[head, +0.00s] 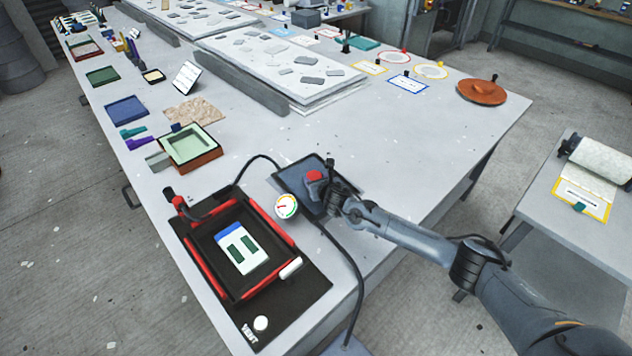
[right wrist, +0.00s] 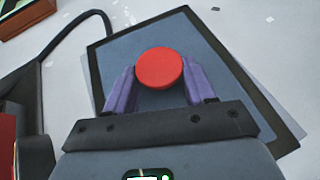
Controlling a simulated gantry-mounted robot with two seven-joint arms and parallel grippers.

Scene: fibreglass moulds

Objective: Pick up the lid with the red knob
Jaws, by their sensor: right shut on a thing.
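The lid (head: 289,179) is a flat, dark blue-grey square plate with a red knob (head: 314,176) on top. It is at the right front part of the long table, just right of the round gauge. In the right wrist view, the lid (right wrist: 112,58) fills the middle, with the round red knob (right wrist: 160,68) between the two purple fingers. My right gripper (head: 321,184) is shut on the knob from above. A dark border shows along the lid's right side in the wrist view; I cannot tell whether the lid touches the table. My left gripper is not in view.
A red-framed vacuum box (head: 197,258) stands left of the lid, with a dial gauge (head: 287,205) and black hose (head: 345,250) close by. A green-lined mould (head: 188,146) sits farther back. An orange round lid (head: 482,92) is at the far right. The table between is clear.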

